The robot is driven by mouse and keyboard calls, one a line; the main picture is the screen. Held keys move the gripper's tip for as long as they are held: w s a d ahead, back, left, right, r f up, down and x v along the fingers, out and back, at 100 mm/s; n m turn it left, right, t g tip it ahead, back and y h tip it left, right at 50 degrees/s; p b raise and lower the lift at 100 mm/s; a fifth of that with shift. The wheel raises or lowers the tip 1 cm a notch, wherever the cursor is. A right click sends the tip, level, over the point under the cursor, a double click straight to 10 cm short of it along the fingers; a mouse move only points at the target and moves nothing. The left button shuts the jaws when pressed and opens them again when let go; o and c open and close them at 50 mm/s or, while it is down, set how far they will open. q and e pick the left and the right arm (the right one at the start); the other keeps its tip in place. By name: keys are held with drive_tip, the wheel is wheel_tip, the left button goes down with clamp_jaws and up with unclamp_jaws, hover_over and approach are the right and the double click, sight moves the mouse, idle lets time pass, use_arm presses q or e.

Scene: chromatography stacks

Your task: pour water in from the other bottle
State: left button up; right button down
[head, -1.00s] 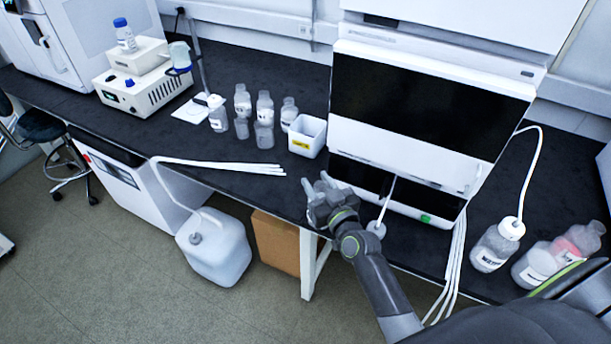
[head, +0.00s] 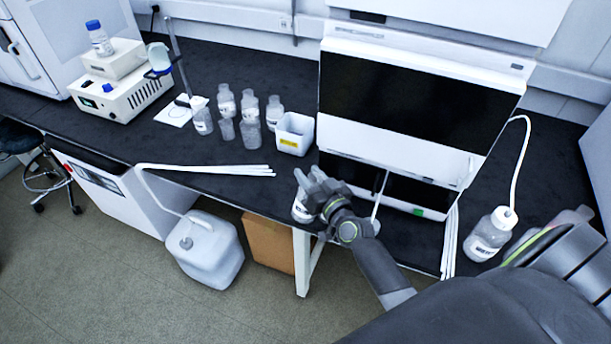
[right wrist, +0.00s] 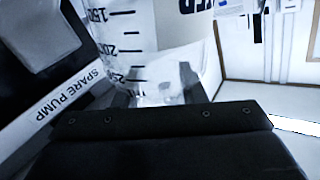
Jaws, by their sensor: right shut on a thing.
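My right gripper (head: 312,188) is shut on a clear labelled bottle (head: 299,209) near the front edge of the bench. The fingers hide part of this bottle in the head view. In the right wrist view the bottle (right wrist: 165,30) fills the space between the fingers, with black volume marks and lettering on its wall. Its water level is not clear to me. A capped bottle (head: 489,236) with a white tube in its top stands right of the white instrument. Another tube runs down to a white cap (head: 375,224) beside my right wrist. My left gripper is out of view.
Several clear bottles (head: 250,122) stand left of a white bin (head: 293,133) with a yellow label. The white instrument (head: 412,105) rises behind my gripper. White tubes (head: 215,170) lie along the bench's front edge. A jug (head: 207,257) stands on the floor.

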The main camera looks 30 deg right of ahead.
drive_tip(key=shift+d+r+m, duration=0.1)
drive_tip(key=shift+d+m, duration=0.3)
drive_tip(key=shift+w+d+m, duration=0.1)
drive_tip(key=shift+d+m, duration=0.35)
drive_tip(key=shift+m, duration=0.15)
drive_tip(key=shift+d+f+m, duration=0.2)
drive_tip(key=shift+f+m, duration=0.2)
drive_tip(key=shift+m, duration=0.2)
